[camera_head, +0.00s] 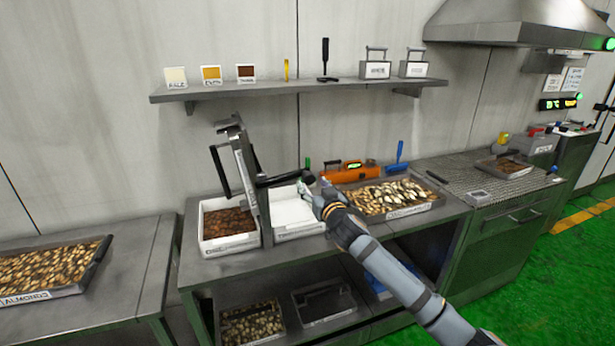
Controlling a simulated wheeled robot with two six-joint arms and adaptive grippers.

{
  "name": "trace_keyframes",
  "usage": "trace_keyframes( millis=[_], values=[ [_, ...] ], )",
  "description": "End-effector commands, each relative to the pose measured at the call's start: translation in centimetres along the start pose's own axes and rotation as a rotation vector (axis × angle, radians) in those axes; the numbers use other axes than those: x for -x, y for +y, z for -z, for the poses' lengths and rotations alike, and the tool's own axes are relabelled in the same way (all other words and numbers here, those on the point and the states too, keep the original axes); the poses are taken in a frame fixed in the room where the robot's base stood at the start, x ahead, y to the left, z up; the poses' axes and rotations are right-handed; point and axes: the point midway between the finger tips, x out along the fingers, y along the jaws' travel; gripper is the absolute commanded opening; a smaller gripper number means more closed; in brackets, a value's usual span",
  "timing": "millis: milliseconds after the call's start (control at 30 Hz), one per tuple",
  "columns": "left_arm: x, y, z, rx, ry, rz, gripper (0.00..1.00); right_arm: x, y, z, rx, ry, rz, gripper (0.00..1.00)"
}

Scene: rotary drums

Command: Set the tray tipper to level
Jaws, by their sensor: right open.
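The tray tipper (244,172) stands on the middle bench as a grey plate, steeply tilted and close to upright, with a dark bar frame on its left side. A dark lever (285,179) sticks out from it to the right. My right gripper (309,186) is open by the outer end of this lever; I cannot tell whether they touch. Below the tipper are a white bin of brown pieces (228,222) on the left and a paler white bin (296,216) on the right, partly hidden by the gripper. My left gripper is out of view.
A tray of nuts (432,207) lies right of my gripper, with an orange level-like tool (345,173) and a blue scraper (398,158) behind it. A wall shelf (300,88) holds cards and weights. An almond tray (50,268) lies on the left bench.

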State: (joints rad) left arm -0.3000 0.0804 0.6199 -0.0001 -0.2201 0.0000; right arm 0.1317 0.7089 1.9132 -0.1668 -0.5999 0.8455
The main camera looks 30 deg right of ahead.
Motion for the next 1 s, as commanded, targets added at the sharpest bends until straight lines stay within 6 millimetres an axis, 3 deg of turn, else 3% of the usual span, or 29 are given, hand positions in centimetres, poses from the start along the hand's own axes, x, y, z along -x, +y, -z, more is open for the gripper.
trace_keyframes(
  millis=[100, 233, 633, 1000],
  values=[
    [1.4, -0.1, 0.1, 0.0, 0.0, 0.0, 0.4, -2.5, 0.0, 0.5, -0.007, -0.001, -0.002, 0.58],
    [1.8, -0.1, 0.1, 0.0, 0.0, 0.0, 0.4, -4.1, 0.1, 0.2, -0.002, -0.001, -0.003, 0.58],
    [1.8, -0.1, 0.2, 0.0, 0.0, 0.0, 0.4, -4.9, 0.1, -0.1, 0.002, -0.001, -0.001, 0.56],
    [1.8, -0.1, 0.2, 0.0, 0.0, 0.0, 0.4, -4.9, 0.1, 0.0, 0.002, -0.001, -0.001, 0.06]
  ],
)
